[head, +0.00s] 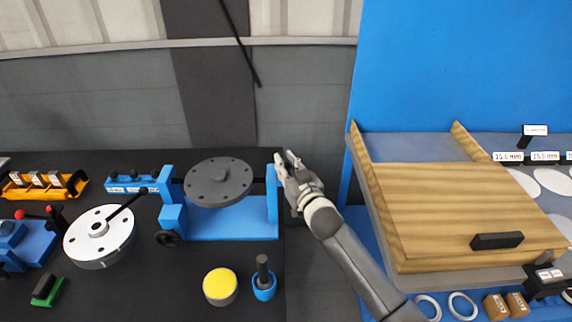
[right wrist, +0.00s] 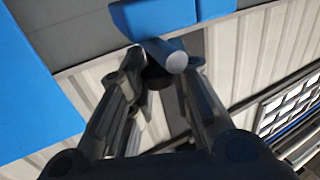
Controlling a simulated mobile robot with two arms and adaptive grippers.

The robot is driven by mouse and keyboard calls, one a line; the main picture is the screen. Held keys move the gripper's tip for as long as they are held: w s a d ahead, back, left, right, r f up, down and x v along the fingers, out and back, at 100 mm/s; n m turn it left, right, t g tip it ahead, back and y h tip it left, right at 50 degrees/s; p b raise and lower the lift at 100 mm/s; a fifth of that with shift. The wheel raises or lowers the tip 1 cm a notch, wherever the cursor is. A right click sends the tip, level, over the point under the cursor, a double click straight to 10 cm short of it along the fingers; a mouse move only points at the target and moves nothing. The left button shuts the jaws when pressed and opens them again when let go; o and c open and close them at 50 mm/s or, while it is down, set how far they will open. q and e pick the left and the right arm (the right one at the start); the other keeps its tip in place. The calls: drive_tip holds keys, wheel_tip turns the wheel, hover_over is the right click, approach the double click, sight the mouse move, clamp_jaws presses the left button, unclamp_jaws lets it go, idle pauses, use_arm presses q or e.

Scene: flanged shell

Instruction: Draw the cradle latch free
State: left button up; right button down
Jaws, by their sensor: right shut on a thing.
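The blue cradle (head: 235,222) stands on the dark bench and carries a dark grey round flanged shell (head: 218,182) between its two posts. My right gripper (head: 286,161) is at the top of the cradle's right post (head: 272,205). In the right wrist view my right gripper (right wrist: 165,66) has its fingers closed around the latch, a grey round pin (right wrist: 170,57) with a dark part behind it. The pin lies against a blue block (right wrist: 155,17), and the fingers partly hide it. My left gripper is not in view.
A white flanged disc (head: 88,248) with a dark rod stands left of the cradle. A yellow-topped puck (head: 220,285) and a blue cup with a dark handle (head: 264,286) stand in front. A wooden board (head: 470,205) is to the right, beyond a gap.

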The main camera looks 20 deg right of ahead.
drive_tip(key=w, duration=0.1)
drive_tip(key=w+d+b, duration=0.1)
drive_tip(key=w, duration=0.1)
drive_tip(key=shift+r, duration=0.15)
drive_tip(key=c, duration=1.7)
unclamp_jaws()
drive_tip(key=o, duration=0.4)
drive_tip(key=shift+w, duration=0.2)
drive_tip(key=shift+s, duration=0.2)
drive_tip(key=s, duration=0.4)
drive_tip(key=s+d, duration=0.1)
drive_tip(key=s, duration=0.6)
drive_tip(key=shift+s+d, duration=0.2)
drive_tip(key=shift+s, duration=0.15)
